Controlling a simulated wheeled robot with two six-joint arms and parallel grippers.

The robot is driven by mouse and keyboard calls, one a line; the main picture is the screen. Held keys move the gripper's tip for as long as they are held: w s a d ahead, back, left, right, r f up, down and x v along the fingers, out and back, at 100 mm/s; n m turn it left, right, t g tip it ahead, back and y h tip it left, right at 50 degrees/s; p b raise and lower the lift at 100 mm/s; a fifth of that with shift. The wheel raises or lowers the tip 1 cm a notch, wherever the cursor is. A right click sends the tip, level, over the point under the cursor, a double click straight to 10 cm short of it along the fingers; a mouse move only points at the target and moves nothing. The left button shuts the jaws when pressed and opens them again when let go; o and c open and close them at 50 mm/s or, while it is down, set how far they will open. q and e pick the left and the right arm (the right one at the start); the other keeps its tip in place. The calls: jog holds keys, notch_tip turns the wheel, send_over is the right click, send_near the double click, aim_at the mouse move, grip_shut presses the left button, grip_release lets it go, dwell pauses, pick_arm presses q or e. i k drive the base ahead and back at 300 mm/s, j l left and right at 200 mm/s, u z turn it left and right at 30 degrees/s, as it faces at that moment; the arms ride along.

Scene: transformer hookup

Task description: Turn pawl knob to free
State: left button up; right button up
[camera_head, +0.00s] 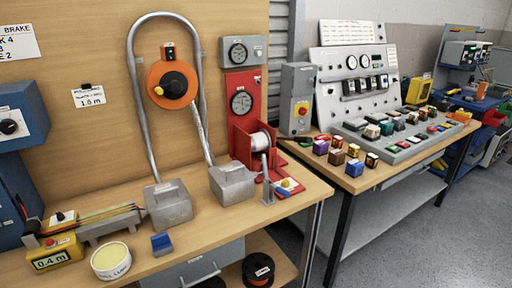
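Neither of my grippers is in view. No part that I can see is clearly marked as the pawl knob. An orange disc (157,72) with a black knob (174,86) at its middle is on the wooden back panel, inside a bent grey tube frame (134,60). A red stand (238,146) holds a white drum (262,139) at the bench's right end. A small yellow knob (287,183) sits on the red base in front of the drum, beside a grey upright lever (266,178). The readings of small labels are too small to tell.
The wooden bench (225,235) has a clear front right area. A yellow meter box (58,254), a round tin (111,261) and a small blue block (161,244) stand at its left. Grey weights (168,206) stand behind. A second bench with panels (358,72) lies right.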

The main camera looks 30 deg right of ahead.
aim_at(286, 183)
jog(key=i+j, duration=0.35)
jog(key=j, duration=0.15)
jog(key=i+j, duration=0.35)
jog(key=j, duration=0.15)
jog(key=z, duration=0.4)
jog(key=j+z, duration=0.15)
jog(key=z, duration=0.25)
jog(key=i+j+z, duration=0.1)
jog(key=z, duration=0.3)
jog(key=j+z, duration=0.1)
jog(key=z, duration=0.25)
